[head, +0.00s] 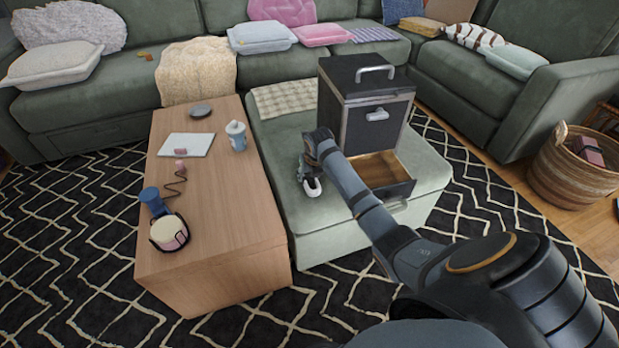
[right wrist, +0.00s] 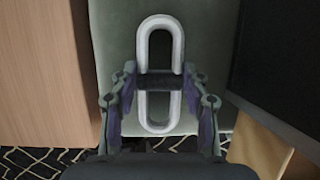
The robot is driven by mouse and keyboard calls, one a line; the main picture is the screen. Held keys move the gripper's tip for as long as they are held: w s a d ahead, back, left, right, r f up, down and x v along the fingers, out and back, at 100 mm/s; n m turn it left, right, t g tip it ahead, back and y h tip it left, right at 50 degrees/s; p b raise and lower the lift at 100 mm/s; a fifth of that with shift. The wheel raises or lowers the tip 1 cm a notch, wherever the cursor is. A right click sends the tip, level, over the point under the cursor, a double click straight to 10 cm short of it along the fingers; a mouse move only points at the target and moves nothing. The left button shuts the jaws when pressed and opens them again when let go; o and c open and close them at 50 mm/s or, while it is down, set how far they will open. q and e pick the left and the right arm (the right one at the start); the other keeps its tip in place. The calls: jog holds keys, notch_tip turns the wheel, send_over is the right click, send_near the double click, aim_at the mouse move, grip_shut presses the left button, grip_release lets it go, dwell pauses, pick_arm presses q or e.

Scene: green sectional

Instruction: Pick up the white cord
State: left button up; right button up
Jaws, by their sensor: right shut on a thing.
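The white cord (right wrist: 160,25) is a long closed loop with a dark band (right wrist: 160,82) around its middle, seen in the right wrist view. In the head view a bit of the white cord (head: 313,188) shows under my right gripper (head: 309,172), near the left edge of the green ottoman. In the right wrist view my right gripper (right wrist: 160,90) has a finger on each side of the cord and is shut on it at the band. I cannot tell whether the cord touches the ottoman. My left gripper is not in view.
A dark box (head: 345,105) with an open wooden drawer (head: 385,168) stands on the ottoman (head: 330,232), just right of my gripper. The wooden table (head: 225,215) on the left holds a bottle (head: 236,136), a white pad (head: 180,145) and headphones (head: 168,234).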

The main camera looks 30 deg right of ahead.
aim_at(310, 176)
notch_tip(310, 176, up, 4)
jog(key=shift+s+d+r+p, duration=0.1)
jog(key=shift+s+p, duration=0.05)
jog(key=shift+p, duration=1)
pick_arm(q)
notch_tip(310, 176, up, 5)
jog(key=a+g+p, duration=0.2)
pick_arm(e)
jog(key=s+r, duration=0.3)
jog(key=r, duration=0.1)
jog(key=shift+s+d, duration=0.3)
jog(key=shift+d, duration=0.05)
pick_arm(q)
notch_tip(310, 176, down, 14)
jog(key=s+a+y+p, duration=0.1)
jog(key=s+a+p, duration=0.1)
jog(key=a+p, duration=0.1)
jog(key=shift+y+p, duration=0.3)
jog(key=shift+p, duration=0.15)
pick_arm(e)
jog(key=s+d+r, duration=0.1)
jog(key=s+r, duration=0.4)
jog(key=s, duration=0.5)
jog(key=shift+d, duration=0.3)
